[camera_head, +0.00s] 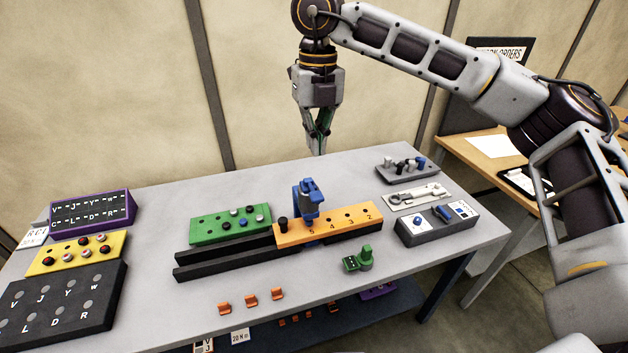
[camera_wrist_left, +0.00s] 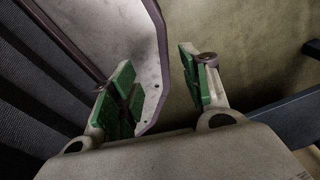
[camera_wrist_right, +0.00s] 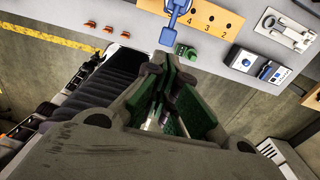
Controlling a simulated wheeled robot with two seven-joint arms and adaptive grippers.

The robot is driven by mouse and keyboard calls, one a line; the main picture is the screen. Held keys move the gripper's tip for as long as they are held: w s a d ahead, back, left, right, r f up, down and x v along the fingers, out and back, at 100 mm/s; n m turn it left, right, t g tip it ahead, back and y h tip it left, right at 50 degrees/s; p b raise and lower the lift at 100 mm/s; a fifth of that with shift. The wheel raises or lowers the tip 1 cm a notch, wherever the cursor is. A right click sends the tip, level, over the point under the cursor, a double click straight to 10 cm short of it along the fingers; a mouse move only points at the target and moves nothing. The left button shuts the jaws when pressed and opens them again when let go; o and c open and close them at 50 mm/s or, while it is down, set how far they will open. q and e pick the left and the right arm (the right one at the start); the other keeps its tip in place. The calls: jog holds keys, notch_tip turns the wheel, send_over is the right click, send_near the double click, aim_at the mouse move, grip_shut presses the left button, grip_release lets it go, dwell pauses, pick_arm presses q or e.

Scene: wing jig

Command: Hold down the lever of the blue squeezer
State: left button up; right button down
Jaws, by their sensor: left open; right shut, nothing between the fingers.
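The blue squeezer (camera_head: 309,199) stands upright on the orange numbered block (camera_head: 350,221), near the block's left part. It also shows in the right wrist view (camera_wrist_right: 172,22), where its flat blue end points toward my fingers.
A small green part (camera_head: 358,259) lies in front. Several orange clips (camera_head: 250,300) lie near the front edge. A grey box (camera_head: 437,228) stands right. Lettered panels stand left.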

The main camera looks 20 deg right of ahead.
aim_at(318, 198)
jog(key=f+p, duration=0.1)
jog(key=f, duration=0.3)
jog(key=f+p, duration=0.1)
jog(key=f, duration=0.4)
jog(key=f+p, duration=0.1)
jog(key=f, duration=0.3)
jog(key=shift+w+d+f, duration=0.1)
jog(key=shift+d+f, duration=0.1)
jog(key=shift+d, duration=0.2)
dwell(0.4)
dwell(0.3)
